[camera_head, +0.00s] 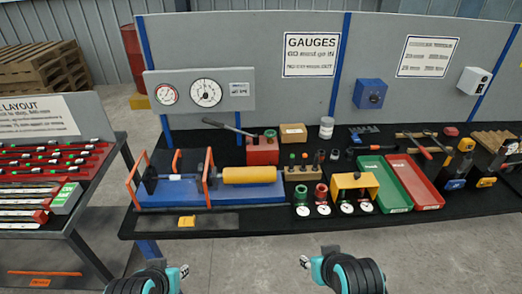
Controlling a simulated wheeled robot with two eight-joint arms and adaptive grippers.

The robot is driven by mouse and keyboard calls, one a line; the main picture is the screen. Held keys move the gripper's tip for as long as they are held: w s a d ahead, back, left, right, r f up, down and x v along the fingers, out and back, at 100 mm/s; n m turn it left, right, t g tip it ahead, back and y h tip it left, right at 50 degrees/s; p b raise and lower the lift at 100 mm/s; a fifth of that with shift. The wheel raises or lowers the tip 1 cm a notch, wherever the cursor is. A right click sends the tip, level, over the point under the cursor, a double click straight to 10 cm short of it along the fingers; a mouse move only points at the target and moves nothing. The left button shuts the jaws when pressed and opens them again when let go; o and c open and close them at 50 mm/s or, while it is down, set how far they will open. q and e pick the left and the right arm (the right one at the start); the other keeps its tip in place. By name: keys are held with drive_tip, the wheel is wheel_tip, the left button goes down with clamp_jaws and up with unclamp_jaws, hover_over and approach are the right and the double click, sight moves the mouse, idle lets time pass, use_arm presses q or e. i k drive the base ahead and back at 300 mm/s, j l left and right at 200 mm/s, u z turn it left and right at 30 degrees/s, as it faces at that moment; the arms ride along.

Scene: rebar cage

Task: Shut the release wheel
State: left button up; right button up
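A red hand pump block (262,150) with a long dark lever (228,126) stands on the black-topped bench behind the blue test rig. A small green round part (270,133) sits on top of the block. It may be the release wheel, but it is too small to tell or to show whether it is open or shut. My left gripper (184,272) and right gripper (305,262) are at the bottom of the view, in front of the bench and well apart from the pump. Their fingers are too small to judge, and no object shows in them.
The blue rig (222,193) has orange frames and a yellow cylinder (249,175). Several dial gauges (324,210) line the front edge. Green (384,180) and red (412,180) trays lie right. A gauge panel (200,92) stands behind. Floor before the bench is clear.

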sight(270, 135)
drive_tip(key=i+l+u, duration=0.15)
drive_tip(key=u, duration=0.35)
drive_tip(key=i+l+u, duration=0.1)
drive_tip(key=l+u, duration=0.25)
drive_tip(key=u, duration=0.15)
